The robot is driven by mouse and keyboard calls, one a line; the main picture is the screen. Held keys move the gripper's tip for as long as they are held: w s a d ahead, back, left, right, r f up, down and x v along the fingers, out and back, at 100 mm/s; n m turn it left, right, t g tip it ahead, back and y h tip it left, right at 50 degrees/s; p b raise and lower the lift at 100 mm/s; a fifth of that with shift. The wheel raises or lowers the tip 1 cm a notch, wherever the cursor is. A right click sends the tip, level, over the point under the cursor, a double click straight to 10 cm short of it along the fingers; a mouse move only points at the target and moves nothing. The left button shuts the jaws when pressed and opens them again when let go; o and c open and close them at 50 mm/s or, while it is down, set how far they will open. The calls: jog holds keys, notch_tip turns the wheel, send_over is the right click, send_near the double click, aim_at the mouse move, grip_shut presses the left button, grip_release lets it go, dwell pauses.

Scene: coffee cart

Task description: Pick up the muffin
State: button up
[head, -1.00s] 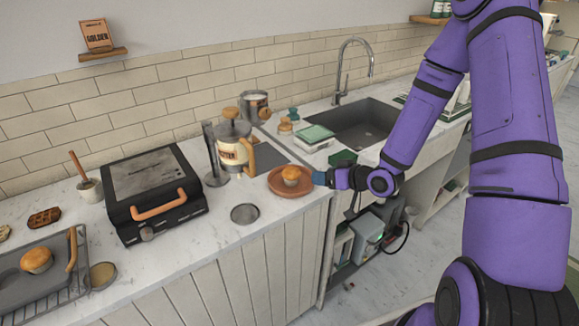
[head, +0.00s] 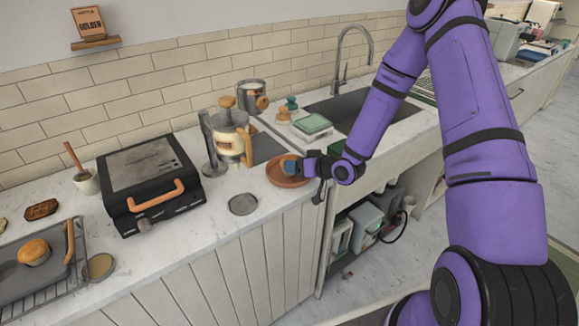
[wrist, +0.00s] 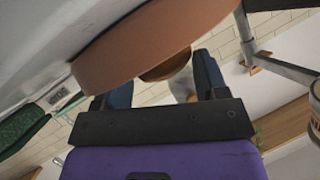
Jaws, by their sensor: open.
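A muffin (head: 288,160) with a golden top sits on a terracotta plate (head: 277,177) near the counter's front edge. My gripper (head: 296,167) is at the plate's right side and hides much of this muffin. In the wrist view, the open blue fingers of my gripper (wrist: 163,82) stand on either side of the muffin (wrist: 165,68), beside the plate's underside and rim (wrist: 140,45). Whether the fingers touch the muffin cannot be told. A second muffin (head: 34,251) lies on a dark tray (head: 55,275) at the far left.
A green-lidded container (head: 313,125) and the sink (head: 350,108) are behind my gripper.

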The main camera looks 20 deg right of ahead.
jog(key=shift+w+a+f, duration=0.2)
jog(key=shift+w+a, duration=0.1)
jog(key=shift+w, duration=0.1)
jog(key=c, duration=0.6)
jog(key=shift+r, duration=0.15)
